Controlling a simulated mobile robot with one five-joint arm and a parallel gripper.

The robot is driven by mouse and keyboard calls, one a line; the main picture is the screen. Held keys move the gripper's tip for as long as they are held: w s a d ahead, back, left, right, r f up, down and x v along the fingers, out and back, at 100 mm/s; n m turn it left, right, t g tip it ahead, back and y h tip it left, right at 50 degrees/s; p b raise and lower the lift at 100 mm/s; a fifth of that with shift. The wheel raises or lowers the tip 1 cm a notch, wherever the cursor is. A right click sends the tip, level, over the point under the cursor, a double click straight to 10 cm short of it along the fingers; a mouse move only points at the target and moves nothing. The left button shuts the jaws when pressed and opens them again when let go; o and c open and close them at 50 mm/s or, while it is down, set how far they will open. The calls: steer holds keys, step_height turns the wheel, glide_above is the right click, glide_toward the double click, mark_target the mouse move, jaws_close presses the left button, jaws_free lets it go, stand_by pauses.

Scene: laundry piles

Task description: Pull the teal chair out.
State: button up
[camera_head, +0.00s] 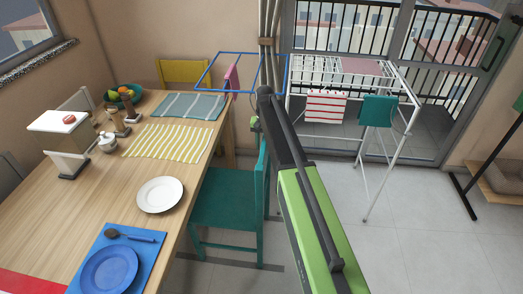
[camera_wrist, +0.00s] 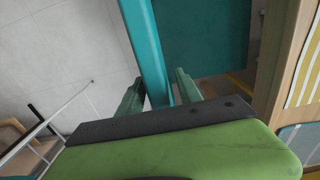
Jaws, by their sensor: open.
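The teal chair (camera_head: 226,198) stands at the right side of the wooden table, its seat partly under the table edge. Its backrest is seen nearly edge-on and is partly hidden by my arm. My gripper (camera_head: 256,124) is at the top of the backrest. In the wrist view, a teal upright of the chair (camera_wrist: 146,42) runs between the two green fingers of my gripper (camera_wrist: 158,88). The fingers are open, one on each side of it. I cannot tell whether either finger touches it. The teal seat (camera_wrist: 207,40) shows beyond.
The wooden table (camera_head: 150,190) fills the left, with a white plate (camera_head: 160,194) and blue plate (camera_head: 109,270). A pink chair (camera_head: 231,79) and yellow chair (camera_head: 185,72) stand farther back. A drying rack (camera_head: 385,67) stands back right. The tiled floor (camera_head: 410,240) at right is clear.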

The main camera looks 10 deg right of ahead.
steer(key=shift+r, duration=0.1)
steer(key=shift+c, duration=0.4)
jaws_close()
steer(key=shift+a, duration=0.1)
stand_by(0.8)
